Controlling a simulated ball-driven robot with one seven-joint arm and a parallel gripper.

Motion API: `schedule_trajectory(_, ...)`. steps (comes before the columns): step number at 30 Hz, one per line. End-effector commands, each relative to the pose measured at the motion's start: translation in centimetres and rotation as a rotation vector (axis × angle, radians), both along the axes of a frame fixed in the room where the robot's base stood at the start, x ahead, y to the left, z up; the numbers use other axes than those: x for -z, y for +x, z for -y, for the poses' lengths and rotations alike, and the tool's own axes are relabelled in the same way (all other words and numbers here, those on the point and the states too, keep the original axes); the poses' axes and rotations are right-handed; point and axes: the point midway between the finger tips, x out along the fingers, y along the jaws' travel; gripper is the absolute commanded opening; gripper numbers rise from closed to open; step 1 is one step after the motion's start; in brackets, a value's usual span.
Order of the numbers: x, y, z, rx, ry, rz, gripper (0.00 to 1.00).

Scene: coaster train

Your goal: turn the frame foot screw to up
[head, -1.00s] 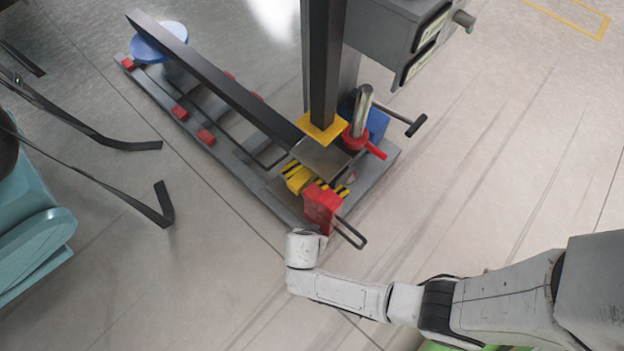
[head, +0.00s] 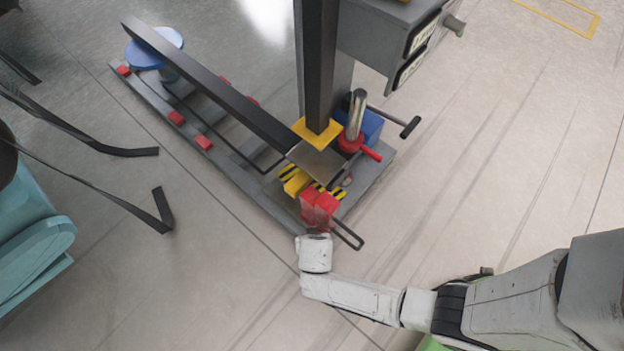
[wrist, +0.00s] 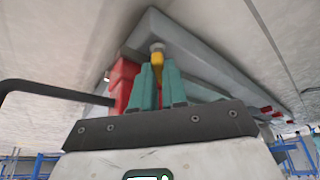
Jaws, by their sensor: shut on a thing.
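The frame foot screw (wrist: 157,58) shows in the wrist view as a small yellow piece with a pale round end, at the near end of the grey frame (wrist: 200,62). My gripper (wrist: 158,78) has its two teal fingers close on either side of the yellow piece and is shut on it. The fingers hide its lower part. In the head view, my white wrist is at the near corner of the grey frame (head: 160,100); the fingers and the screw are hidden there. Which way the screw is turned I cannot tell.
A red block (head: 318,205) with a dark looped handle (head: 348,234) stands close beside my wrist. A black-and-yellow striped part (head: 293,180), a dark post (head: 318,70) and a red lever (head: 370,153) lie beyond. Open floor lies to the right.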

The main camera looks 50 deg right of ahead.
Motion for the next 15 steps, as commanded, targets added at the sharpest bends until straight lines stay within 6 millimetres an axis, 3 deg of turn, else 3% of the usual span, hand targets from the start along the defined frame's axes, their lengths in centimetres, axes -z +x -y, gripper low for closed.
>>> schedule_trajectory(6, 0.00, 0.01, -0.02, 0.001, 0.000, 0.000, 0.00)
schedule_trajectory(7, 0.00, 0.01, -0.02, 0.001, 0.000, 0.000, 0.16)
schedule_trajectory(15, 0.00, 0.01, -0.02, 0.002, 0.001, 0.001, 0.38)
